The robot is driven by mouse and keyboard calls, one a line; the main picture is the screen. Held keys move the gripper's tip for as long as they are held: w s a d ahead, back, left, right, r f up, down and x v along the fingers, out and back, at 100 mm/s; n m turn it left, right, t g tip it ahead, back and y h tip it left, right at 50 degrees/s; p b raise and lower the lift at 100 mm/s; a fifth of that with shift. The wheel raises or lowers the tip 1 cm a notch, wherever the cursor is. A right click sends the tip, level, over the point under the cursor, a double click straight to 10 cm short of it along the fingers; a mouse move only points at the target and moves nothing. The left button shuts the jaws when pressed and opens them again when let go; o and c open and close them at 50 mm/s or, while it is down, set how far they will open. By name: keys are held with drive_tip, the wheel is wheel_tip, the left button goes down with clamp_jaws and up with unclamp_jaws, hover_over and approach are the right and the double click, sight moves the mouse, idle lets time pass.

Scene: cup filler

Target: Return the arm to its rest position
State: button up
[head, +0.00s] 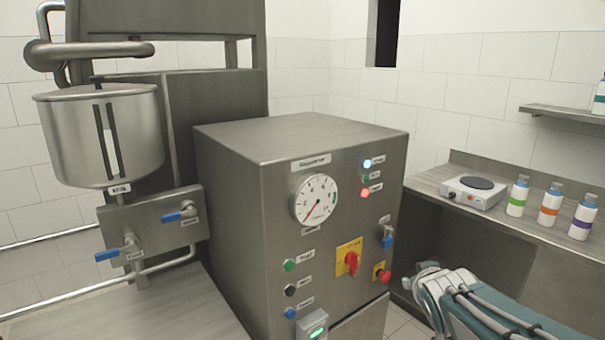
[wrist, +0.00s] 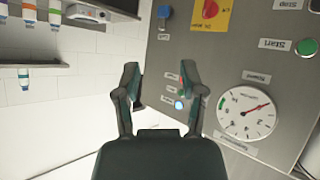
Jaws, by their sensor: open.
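My gripper (wrist: 160,80) is in the wrist view with its two fingers spread apart and nothing between them. Beyond the fingers is the steel control panel (wrist: 220,60), seen upside down, with its gauge (wrist: 247,113) to the right of the fingers. A lit lamp (wrist: 179,105) shows between the fingers. In the head view, part of my arm (head: 470,305) shows at the lower right, to the right of the control cabinet (head: 300,140). I cannot make out the gripper's fingers there.
A hopper (head: 105,135) with blue-handled valves stands left. The cabinet's front carries a red rotary switch (head: 352,262) and several buttons. A side counter holds a hot plate (head: 473,192) and bottles with green (head: 517,195), orange (head: 550,203) and purple (head: 583,217) labels. A wall shelf (head: 565,113) is above.

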drive_tip(key=s+a+f+g+y, duration=0.1)
drive_tip(key=s+a+g, duration=0.2)
drive_tip(key=s, duration=0.8)
drive_tip(key=s+a+f+g+y, duration=0.1)
drive_tip(key=s+a, duration=0.3)
drive_tip(key=s, duration=0.7)
drive_tip(key=shift+s+f+g, duration=0.2)
drive_tip(key=shift+f+g, duration=0.5)
drive_tip(key=shift+g, duration=0.2)
